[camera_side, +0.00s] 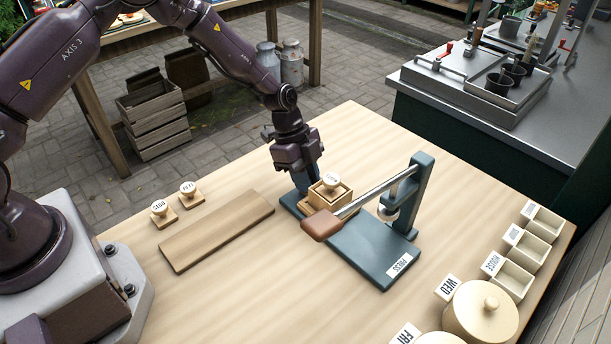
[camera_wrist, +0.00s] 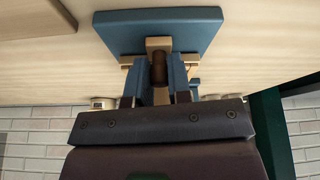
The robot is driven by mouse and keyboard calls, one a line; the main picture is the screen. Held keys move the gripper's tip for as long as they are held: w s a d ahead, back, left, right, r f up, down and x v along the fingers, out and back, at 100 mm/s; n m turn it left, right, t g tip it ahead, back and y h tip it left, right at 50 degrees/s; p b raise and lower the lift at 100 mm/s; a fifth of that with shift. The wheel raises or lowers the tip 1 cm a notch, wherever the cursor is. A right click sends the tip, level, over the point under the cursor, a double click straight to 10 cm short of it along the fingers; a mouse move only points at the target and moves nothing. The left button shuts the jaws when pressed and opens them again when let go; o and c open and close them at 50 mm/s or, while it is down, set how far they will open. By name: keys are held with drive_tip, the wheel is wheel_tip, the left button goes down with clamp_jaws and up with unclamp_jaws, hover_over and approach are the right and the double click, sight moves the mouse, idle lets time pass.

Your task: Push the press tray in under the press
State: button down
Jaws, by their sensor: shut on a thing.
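The press (camera_side: 345,240) has a blue base plate, a blue upright post and a metal lever ending in a brown grip (camera_side: 321,226). The wooden press tray (camera_side: 311,208) sits on the rear left end of the plate, carrying a square wooden mould with a knobbed lid (camera_side: 330,183). The press head (camera_side: 388,210) is by the post, right of the tray and apart from it. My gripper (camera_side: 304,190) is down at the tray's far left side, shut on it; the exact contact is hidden.
The lever slants close over the tray's front side. A long wooden board (camera_side: 217,232) and two knobbed stamps (camera_side: 176,203) lie to the left. Small boxes (camera_side: 530,245), day cards and a round lidded pot (camera_side: 480,312) stand at the right. The front middle of the table is clear.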

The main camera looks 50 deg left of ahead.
drive_tip(key=d, duration=1.3)
drive_tip(key=shift+d+f, duration=0.1)
drive_tip(key=shift+d, duration=0.05)
drive_tip(key=c, duration=1.1)
unclamp_jaws()
drive_tip(key=shift+o, duration=0.2)
drive_tip(key=v, duration=1.3)
drive_tip(key=shift+n, duration=0.3)
